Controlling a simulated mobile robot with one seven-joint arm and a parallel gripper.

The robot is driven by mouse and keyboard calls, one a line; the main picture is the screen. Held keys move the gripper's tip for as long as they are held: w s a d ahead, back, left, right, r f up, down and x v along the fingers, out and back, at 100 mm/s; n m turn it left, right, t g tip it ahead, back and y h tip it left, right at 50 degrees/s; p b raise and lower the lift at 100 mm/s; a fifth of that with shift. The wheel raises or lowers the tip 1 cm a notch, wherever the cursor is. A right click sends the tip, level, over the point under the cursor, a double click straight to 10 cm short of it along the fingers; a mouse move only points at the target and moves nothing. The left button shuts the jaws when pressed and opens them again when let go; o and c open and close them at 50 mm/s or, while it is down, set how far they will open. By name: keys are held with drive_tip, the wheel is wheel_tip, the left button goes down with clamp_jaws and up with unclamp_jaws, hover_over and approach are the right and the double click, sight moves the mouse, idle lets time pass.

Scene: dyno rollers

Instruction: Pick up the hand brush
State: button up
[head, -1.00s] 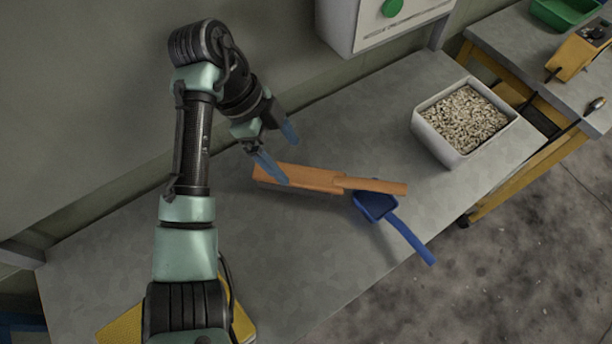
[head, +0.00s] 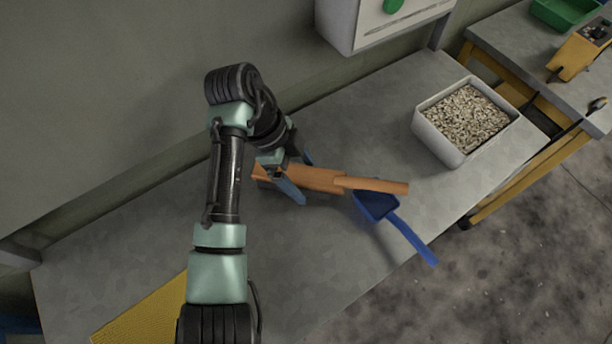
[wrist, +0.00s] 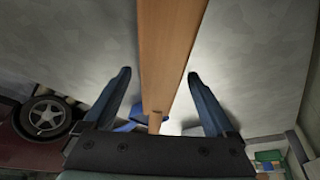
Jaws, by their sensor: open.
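The hand brush (head: 325,181) is a long orange-brown wooden piece with a narrower handle at its right end. It lies on the grey bench, its handle end by the blue dustpan (head: 378,206). My gripper (head: 304,178) is open at the brush's wide left part, with one blue finger on the near side and the other partly hidden behind. In the wrist view, the brush (wrist: 166,45) runs between the two spread fingers of my gripper (wrist: 159,75), with a gap on each side. I cannot tell the exact height of the fingertips. The bristles are not visible.
A white bin of pale pellets (head: 418,124) stands at the right of the bench. A white wall box (head: 340,25) hangs behind. A yellow mat (head: 140,308) lies at front left. A second bench at right holds a green tray (head: 562,14).

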drive_tip(key=shift+f, duration=0.25)
idle(0.4)
clamp_jaws()
